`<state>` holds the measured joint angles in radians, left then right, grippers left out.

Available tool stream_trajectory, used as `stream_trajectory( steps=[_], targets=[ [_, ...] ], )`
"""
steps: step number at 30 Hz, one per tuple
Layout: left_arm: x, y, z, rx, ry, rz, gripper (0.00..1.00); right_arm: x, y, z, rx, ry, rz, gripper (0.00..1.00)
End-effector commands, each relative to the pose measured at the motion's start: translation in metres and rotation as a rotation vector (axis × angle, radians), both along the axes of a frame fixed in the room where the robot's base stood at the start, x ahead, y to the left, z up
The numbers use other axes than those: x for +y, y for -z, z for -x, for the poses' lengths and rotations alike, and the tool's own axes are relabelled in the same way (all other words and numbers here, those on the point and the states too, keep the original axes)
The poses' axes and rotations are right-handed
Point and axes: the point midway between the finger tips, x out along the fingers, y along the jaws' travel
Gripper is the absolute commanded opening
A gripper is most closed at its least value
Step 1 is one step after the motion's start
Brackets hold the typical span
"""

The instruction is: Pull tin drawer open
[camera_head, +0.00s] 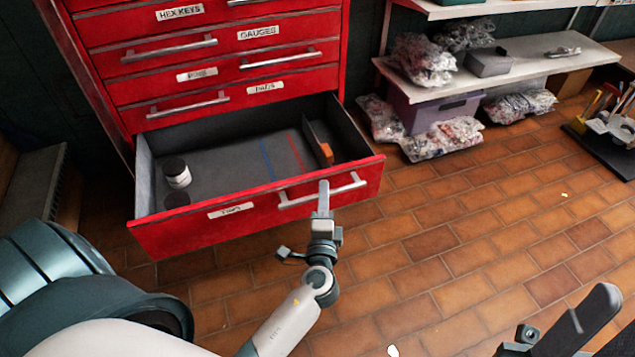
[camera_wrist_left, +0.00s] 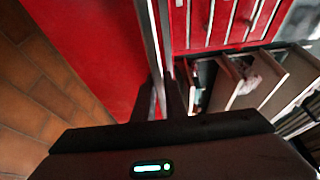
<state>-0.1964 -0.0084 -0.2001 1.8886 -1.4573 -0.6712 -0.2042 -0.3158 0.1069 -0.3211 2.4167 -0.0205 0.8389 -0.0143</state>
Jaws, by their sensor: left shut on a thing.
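The tin drawer (camera_head: 165,238) is the low red drawer of the cabinet; its label is hard to read. It stands well out from the cabinet, with its grey inside showing. My left gripper (camera_head: 323,192) is shut on the drawer's silver bar handle (camera_head: 348,186), near the bar's middle. The left wrist view shows the red drawer front (camera_wrist_left: 85,50) and the handle bar (camera_wrist_left: 150,45) running down to the dark fingers. A grey part of what looks like my right arm shows at the lower right of the head view; its fingertips cannot be made out.
In the drawer are a dark-lidded jar (camera_head: 177,173), an orange block (camera_head: 326,152) and a divider (camera_head: 318,138) at the right. The upper drawers (camera_head: 215,70) are shut. A shelf (camera_head: 500,65) with bagged items stands right.

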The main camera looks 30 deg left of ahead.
Motion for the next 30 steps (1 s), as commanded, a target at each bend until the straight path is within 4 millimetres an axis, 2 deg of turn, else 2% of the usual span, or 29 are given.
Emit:
stream_trajectory(
  steps=[4,14,15,17,30],
  targets=[
    [-0.0062,0.0010,0.0047,0.001,0.001,0.000,0.00,-0.0019,-0.0028,0.0008,-0.022,0.004,-0.001,0.38],
    [-0.0068,0.0006,0.0050,0.001,0.002,0.000,0.00,-0.0015,-0.0026,0.0019,-0.021,0.001,-0.002,0.38],
    [-0.0068,0.0007,0.0050,0.001,0.002,0.000,0.18,-0.0013,-0.0024,0.0019,-0.020,0.001,-0.002,0.38],
    [-0.0067,0.0006,0.0050,0.001,0.002,0.000,0.30,-0.0011,-0.0021,0.0019,-0.018,0.000,-0.002,0.38],
    [-0.0083,0.0005,0.0088,0.001,0.001,0.000,0.30,-0.0007,-0.0018,0.0020,-0.015,-0.002,-0.001,0.38]
  ],
)
